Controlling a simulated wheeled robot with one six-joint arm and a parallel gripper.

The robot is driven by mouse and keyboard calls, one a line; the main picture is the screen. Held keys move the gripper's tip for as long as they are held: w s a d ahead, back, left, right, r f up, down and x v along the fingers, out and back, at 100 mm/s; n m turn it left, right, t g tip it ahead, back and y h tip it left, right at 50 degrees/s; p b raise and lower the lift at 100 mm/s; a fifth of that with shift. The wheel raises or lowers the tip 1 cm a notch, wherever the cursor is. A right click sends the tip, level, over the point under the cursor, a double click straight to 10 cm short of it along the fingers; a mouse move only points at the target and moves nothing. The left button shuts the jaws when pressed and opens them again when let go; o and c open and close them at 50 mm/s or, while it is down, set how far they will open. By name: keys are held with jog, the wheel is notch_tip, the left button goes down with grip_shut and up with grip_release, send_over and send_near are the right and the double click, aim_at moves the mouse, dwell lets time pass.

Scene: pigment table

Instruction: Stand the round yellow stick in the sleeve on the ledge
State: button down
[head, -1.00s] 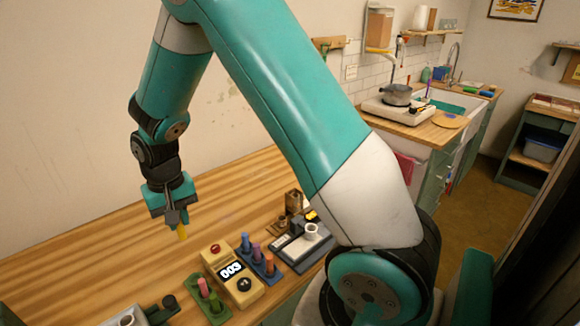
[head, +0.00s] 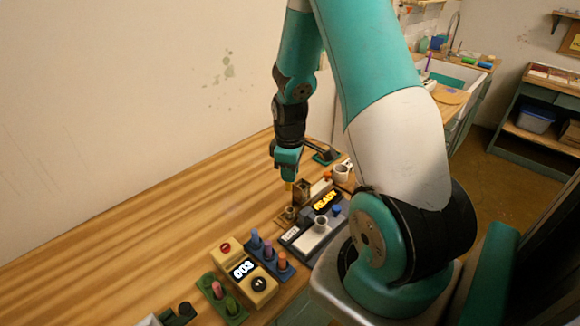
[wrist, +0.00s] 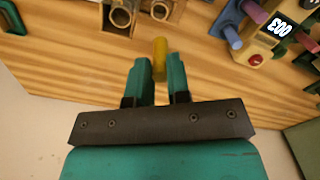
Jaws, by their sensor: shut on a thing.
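My gripper (head: 288,176) is shut on the round yellow stick (head: 289,186), which points downward from the jaws. In the wrist view the stick (wrist: 160,58) sticks out beyond the two teal fingers (wrist: 160,76). Two open-topped brown sleeves stand close together near it: a taller one (head: 302,188) and a lower one (head: 289,213). In the wrist view they show at the top edge, one left (wrist: 121,16) and one right (wrist: 160,10). The stick appears apart from both there. In the head view it overlaps the area just behind them, and I cannot tell its height above the table.
A blue rack (head: 283,270) of sticks, a yellow box reading 003 (head: 262,284) and a green rack (head: 233,317) stand in front. The table's left side is clear.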

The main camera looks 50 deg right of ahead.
jog(key=shift+s+d+f+b, duration=0.1)
jog(key=shift+f+b, duration=3.8)
jog(key=shift+f, duration=0.95)
jog(key=c, duration=1)
grip_release()
jog(key=shift+c, duration=0.2)
jog(key=shift+o, duration=0.2)
jog(key=shift+d+r, duration=0.1)
jog(key=shift+d, duration=0.05)
jog(key=shift+r, duration=0.1)
jog(key=shift+w+r, duration=0.2)
jog(key=shift+r, duration=0.1)
jog(key=r, duration=1.1)
jog(key=r+b, duration=0.1)
jog(key=r, duration=0.4)
jog(key=shift+s+a+r, duration=0.25)
